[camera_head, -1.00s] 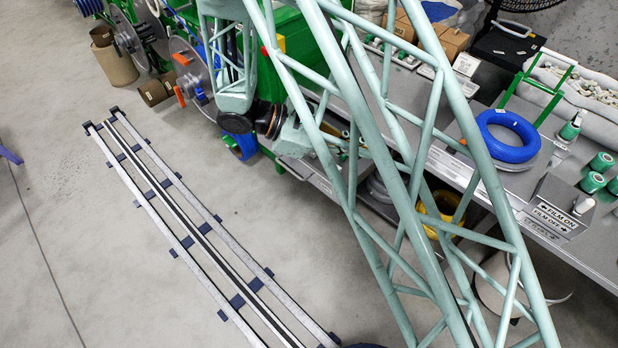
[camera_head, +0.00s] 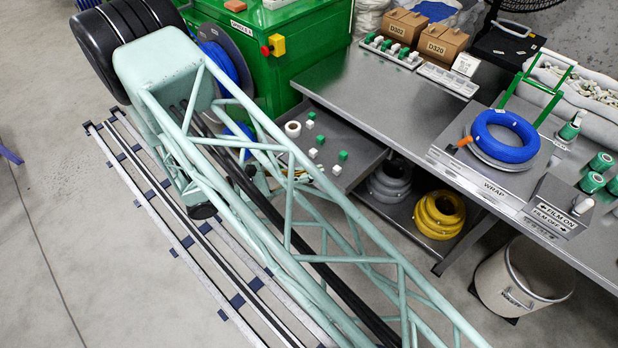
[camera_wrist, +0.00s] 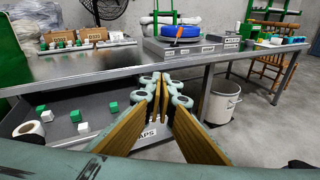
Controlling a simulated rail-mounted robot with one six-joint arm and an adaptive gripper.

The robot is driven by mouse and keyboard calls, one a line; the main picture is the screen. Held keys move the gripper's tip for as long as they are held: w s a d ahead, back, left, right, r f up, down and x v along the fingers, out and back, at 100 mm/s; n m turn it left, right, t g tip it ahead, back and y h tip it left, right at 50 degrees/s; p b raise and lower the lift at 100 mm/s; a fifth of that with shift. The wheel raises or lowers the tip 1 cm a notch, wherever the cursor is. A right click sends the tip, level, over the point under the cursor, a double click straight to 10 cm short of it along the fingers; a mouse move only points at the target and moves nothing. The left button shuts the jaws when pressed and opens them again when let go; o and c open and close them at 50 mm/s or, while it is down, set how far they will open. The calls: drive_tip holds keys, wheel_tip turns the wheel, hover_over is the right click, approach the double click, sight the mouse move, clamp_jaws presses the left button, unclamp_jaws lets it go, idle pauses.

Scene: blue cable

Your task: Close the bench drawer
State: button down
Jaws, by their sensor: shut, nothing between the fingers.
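The bench drawer (camera_head: 347,135) is pulled out from under the grey metal bench (camera_head: 385,100) in the head view. A white roll and several small green and white blocks lie in it. My arm covers its front part in that view. The drawer (camera_wrist: 98,101) also shows at the left in the wrist view, standing open below the bench top. My gripper (camera_wrist: 164,88) is shut and empty in the wrist view, its fingers just right of the drawer's interior. I cannot tell whether it touches the drawer.
Grey and yellow coils (camera_head: 439,215) sit on a shelf under the bench, right of the drawer. A white bin (camera_head: 520,285) stands on the floor. A blue cable coil (camera_head: 505,136) lies on the wrap station. A green cabinet (camera_head: 310,45) stands behind.

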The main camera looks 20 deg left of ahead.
drive_tip(key=s+a+f+n+t+y, duration=0.2)
drive_tip(key=a+f+n, duration=0.1)
drive_tip(key=a+f, duration=0.2)
drive_tip(key=s+a+f+n+t+y, duration=0.1)
drive_tip(key=s+a+f+n+t, duration=0.2)
drive_tip(key=a+f, duration=0.2)
wheel_tip(320, 180, down, 3)
drive_tip(key=shift+s+a+f+t+y, duration=0.15)
drive_tip(key=shift+t+y, duration=0.15)
drive_tip(key=shift+y, duration=0.1)
drive_tip(key=b+x, duration=0.2)
drive_tip(key=x, duration=1.2)
idle(0.4)
idle(0.4)
